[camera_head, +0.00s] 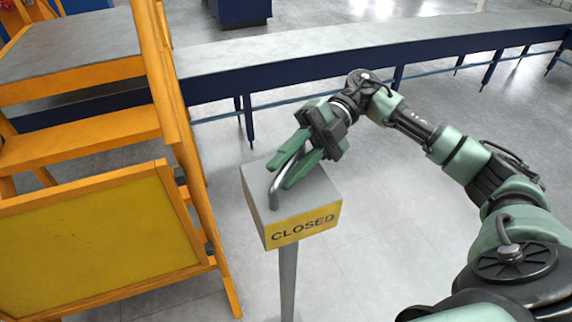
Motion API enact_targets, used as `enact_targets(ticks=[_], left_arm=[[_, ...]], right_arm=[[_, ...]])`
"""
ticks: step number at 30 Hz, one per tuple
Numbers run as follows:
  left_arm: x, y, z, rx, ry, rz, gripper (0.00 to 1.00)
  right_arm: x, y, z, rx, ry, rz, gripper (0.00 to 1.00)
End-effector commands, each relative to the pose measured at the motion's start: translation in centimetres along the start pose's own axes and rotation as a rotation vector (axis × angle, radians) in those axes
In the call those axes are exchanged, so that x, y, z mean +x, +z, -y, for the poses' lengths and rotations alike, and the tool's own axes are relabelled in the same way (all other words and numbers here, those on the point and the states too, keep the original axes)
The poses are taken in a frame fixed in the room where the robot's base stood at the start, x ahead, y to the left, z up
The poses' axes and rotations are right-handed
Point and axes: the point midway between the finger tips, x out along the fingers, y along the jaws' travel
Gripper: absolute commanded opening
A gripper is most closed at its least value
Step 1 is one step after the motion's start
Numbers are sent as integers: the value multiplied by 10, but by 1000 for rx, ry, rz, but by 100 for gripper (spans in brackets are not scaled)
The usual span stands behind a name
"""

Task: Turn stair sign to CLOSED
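The stair sign (303,226) is a grey box on a post, with a yellow front face that reads CLOSED. A bent metal handle (274,192) rises from its top. My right gripper (277,178) is over the box top, its two green fingers apart on either side of the handle. The gap between the fingers looks wider than the bar; whether either finger touches it is hard to tell. My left gripper is not in view.
Orange stairs (172,100) with a yellow panel (90,245) stand close at the left of the sign. A long grey-topped conveyor table (330,52) with dark blue sides runs behind. The floor (400,250) around the post is clear.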

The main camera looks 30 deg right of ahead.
Motion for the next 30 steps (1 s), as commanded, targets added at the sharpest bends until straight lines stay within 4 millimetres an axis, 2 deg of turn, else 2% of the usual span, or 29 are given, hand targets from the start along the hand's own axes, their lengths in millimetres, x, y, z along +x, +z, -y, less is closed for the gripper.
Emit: enact_targets(ticks=[11,14,24,30], left_arm=[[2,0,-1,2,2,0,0],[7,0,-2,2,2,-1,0],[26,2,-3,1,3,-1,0],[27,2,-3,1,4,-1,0]], right_arm=[[-3,1,0,1,4,2,36],[-13,2,0,0,4,3,36],[-68,2,1,0,5,3,36],[-79,1,0,1,3,0,36]])
